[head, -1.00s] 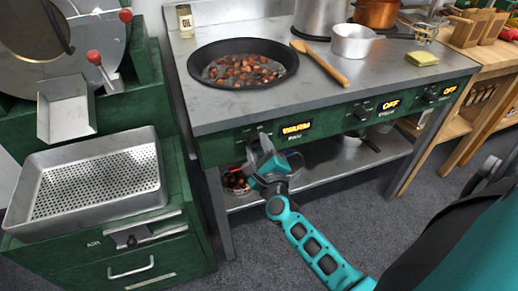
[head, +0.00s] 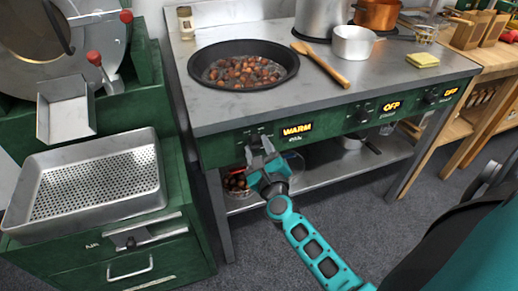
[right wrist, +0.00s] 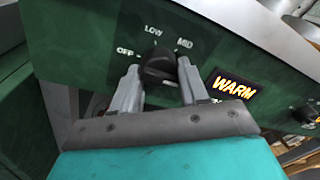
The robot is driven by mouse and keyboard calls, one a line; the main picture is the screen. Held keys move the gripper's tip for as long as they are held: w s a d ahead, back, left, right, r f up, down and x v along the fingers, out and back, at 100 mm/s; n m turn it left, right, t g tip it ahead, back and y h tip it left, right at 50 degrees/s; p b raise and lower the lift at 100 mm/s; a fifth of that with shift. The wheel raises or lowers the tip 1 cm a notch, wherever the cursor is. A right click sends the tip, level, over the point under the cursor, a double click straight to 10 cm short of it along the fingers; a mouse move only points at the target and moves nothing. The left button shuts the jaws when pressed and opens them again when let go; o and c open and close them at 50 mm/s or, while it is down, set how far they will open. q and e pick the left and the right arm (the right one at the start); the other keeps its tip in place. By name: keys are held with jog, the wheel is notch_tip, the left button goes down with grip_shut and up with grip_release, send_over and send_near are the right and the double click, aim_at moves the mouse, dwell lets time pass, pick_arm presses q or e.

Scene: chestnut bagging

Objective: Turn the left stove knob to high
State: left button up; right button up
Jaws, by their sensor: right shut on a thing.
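The left stove knob (right wrist: 160,60) is black and sits on the green front panel of the stove. In the right wrist view the marks OFF, LOW and MID show around it; any mark further round is hidden by the right finger. My right gripper (head: 261,150) is shut on this knob, one finger on each side, and it also shows in the right wrist view (right wrist: 159,70). The display (head: 297,131) beside the knob reads WARM. In the head view the gripper covers most of the knob. My left gripper is not in view.
A black pan (head: 243,66) of chestnuts stands on the stove top above the knob. Two other knobs (head: 363,114) (head: 432,97) have displays reading OFF. A perforated steel tray (head: 92,186) stands to the left. The floor before the stove is clear.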

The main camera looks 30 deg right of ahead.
jog(key=o, duration=1)
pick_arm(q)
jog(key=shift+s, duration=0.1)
pick_arm(e)
jog(key=shift+o, duration=0.2)
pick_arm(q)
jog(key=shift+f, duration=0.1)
pick_arm(e)
jog(key=shift+s, duration=0.1)
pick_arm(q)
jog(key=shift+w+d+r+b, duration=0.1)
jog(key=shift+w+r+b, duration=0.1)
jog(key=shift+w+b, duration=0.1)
pick_arm(e)
jog(key=v, duration=1.2)
jog(key=shift+s+a, duration=0.2)
jog(key=shift+s, duration=0.15)
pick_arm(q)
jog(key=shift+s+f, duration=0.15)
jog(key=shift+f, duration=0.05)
